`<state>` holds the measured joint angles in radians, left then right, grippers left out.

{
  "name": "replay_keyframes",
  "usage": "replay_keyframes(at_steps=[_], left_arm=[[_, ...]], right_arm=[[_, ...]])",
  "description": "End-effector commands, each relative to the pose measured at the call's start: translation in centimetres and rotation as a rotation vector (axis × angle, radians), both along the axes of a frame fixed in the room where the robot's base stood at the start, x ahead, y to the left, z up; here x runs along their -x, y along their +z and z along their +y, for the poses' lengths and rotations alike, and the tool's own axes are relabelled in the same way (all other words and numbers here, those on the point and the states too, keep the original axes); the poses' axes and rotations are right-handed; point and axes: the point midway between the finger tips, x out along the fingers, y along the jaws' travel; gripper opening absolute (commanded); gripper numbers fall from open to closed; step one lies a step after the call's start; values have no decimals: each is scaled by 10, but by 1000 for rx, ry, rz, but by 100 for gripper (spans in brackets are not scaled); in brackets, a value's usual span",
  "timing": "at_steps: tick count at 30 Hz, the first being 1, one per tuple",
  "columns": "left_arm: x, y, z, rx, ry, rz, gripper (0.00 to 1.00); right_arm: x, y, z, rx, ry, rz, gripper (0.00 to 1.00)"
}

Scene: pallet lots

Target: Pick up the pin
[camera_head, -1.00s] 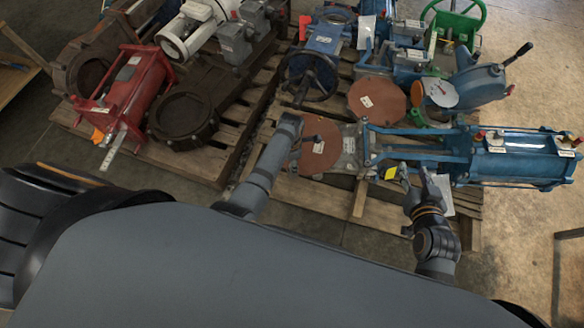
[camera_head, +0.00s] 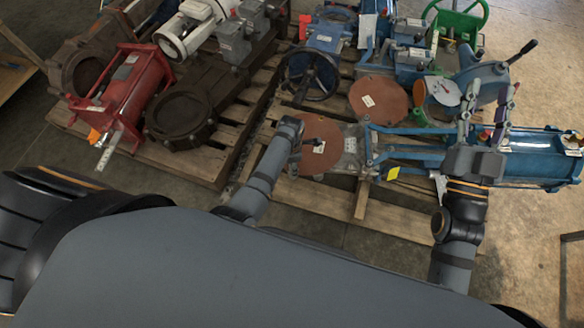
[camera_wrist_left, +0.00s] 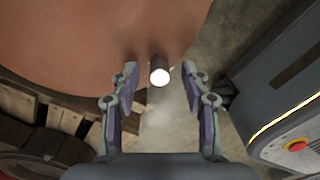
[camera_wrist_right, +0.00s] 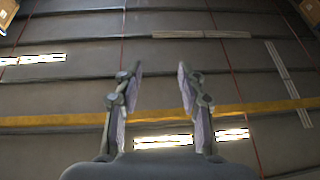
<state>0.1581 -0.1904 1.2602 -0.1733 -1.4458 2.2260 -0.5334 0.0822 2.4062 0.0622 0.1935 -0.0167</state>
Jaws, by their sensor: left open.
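The pin (camera_wrist_left: 159,75) shows in the left wrist view as a short dark cylinder with a bright round end. It stands out from a red-brown disc (camera_wrist_left: 110,30). My left gripper (camera_wrist_left: 159,88) is open, with one finger to each side of the pin in that view; I see no contact. In the head view my left gripper (camera_head: 298,157) is over the near red-brown disc (camera_head: 328,150), and the pin there is too small to tell clearly. My right gripper (camera_head: 485,100) is open and empty, raised in front of the blue cylinder; its fingers also show in the right wrist view (camera_wrist_right: 160,75).
The blue actuator (camera_head: 540,160) lies along the pallet (camera_head: 340,200) at the right. Blue valves and a green handwheel (camera_head: 455,22) stand behind. A red actuator (camera_head: 125,95) and a dark flange (camera_head: 182,112) fill the left pallet. The floor at far right is mostly clear.

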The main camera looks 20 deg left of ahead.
Motion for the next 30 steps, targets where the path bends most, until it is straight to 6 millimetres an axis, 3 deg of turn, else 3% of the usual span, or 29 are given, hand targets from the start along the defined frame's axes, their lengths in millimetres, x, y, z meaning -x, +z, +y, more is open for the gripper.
replay_keyframes(at_steps=[10,20,30], left_arm=[[0,-1,0,0,0,0,47],[0,-1,0,0,0,0,2],[0,0,0,0,0,-1,0]], right_arm=[[4,11,0,1,1,-46,40],[4,10,0,1,1,-45,40],[3,8,0,0,1,-38,40]])
